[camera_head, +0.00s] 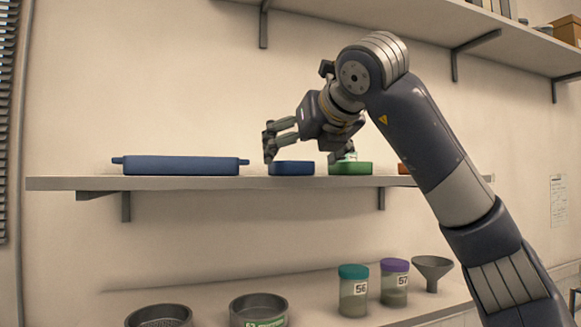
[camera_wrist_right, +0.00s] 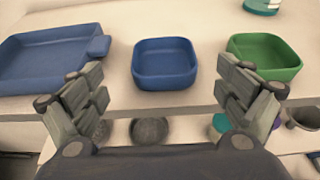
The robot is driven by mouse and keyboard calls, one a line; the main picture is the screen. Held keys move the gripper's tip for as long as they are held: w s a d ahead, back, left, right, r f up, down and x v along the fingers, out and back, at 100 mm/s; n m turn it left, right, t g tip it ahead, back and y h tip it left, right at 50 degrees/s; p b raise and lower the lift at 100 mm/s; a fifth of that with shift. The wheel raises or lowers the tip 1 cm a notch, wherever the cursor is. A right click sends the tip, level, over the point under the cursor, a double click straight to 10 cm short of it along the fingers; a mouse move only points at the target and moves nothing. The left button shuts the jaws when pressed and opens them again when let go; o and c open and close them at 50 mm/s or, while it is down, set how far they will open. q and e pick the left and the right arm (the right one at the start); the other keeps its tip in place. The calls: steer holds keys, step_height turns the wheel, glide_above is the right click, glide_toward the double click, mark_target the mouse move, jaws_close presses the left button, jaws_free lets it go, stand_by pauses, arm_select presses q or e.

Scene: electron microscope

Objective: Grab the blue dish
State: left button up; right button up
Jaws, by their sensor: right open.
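The blue dish (camera_head: 292,168) is a small square dish on the wall shelf, between a long blue tray and a green dish. In the right wrist view the blue dish (camera_wrist_right: 165,66) lies ahead, centred between my fingers, and looks empty. My right gripper (camera_head: 268,143) is at the shelf, just above and to the left of the blue dish in the head view. Its fingers (camera_wrist_right: 168,98) are spread apart with nothing between them. I cannot tell whether a finger touches the dish. My left gripper does not show.
The long blue tray (camera_head: 180,166) stands left of the dish, the green dish (camera_head: 350,168) close on its right. An orange item is partly hidden behind my right arm. Below, a lower surface holds sieves (camera_head: 258,308), jars (camera_head: 353,290) and a funnel (camera_head: 432,268). An upper shelf (camera_head: 420,22) hangs above.

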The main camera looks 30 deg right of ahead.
steer(key=p+x, duration=0.2)
steer(key=x, duration=0.1)
steer(key=p+x, duration=0.1)
steer(key=shift+w+d+r, duration=0.2)
steer(key=shift+w+d, duration=0.2)
steer(key=shift+w+d+f, duration=0.15)
steer(key=shift+w+f, duration=0.15)
steer(key=shift+w, duration=0.15)
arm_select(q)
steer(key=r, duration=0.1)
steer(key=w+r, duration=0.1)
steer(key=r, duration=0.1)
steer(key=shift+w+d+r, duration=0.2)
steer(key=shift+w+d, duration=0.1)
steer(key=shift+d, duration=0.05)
arm_select(e)
steer(key=shift+s, duration=0.1)
steer(key=c, duration=1.1)
